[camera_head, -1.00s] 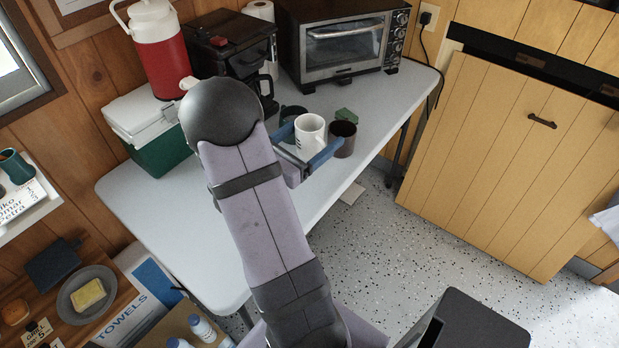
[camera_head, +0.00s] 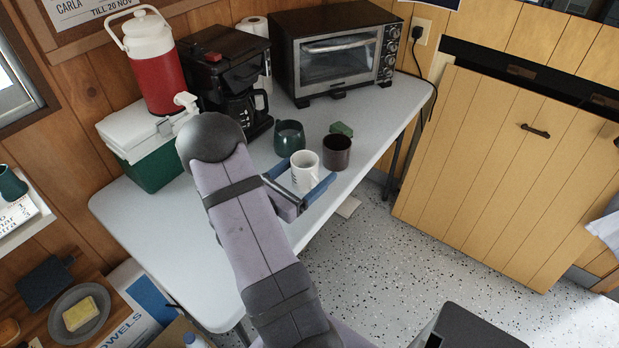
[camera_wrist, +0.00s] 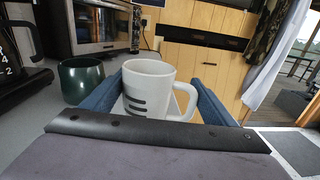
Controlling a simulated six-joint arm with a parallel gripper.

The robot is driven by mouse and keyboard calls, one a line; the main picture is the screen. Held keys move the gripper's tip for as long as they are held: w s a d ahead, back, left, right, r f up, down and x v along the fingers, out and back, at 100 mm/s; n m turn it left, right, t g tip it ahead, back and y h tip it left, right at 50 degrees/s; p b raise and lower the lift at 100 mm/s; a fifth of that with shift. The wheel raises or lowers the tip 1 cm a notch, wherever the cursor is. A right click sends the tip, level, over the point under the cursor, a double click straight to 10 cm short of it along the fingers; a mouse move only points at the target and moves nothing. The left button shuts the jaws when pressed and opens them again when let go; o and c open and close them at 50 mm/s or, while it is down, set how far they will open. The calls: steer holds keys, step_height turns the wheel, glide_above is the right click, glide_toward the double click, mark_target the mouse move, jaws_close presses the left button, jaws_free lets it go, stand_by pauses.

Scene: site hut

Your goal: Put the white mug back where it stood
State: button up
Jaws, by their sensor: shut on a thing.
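The white mug (camera_head: 304,171) is upright between the two blue fingers of my gripper (camera_head: 301,183), near the table's front edge. In the wrist view the white mug (camera_wrist: 149,88) shows dark stripes on its side, and its handle points right. My gripper (camera_wrist: 155,98) is shut on it, one finger on each side. I cannot tell whether the mug's base touches the table. A dark green mug (camera_head: 289,137) stands behind it to the left, and a dark brown mug (camera_head: 337,151) stands behind it to the right. Both are close but apart from it.
A small green object (camera_head: 341,129) lies behind the brown mug. A coffee maker (camera_head: 228,80) and a toaster oven (camera_head: 340,55) stand at the back. The table (camera_head: 165,245) is clear at front left.

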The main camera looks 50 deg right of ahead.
mark_target(302, 185)
steer(key=shift+f, duration=1.3)
steer(key=shift+f, duration=0.15)
steer(key=o, duration=1.5)
steer(key=shift+r, duration=0.2)
steer(key=shift+w+a+f, duration=0.1)
steer(key=shift+a+f, duration=0.05)
steer(key=shift+a, duration=0.2)
steer(key=a, duration=0.3)
steer(key=a+b, duration=0.1)
steer(key=a, duration=0.7)
steer(key=shift+w+a, duration=0.15)
steer(key=shift+w, duration=0.2)
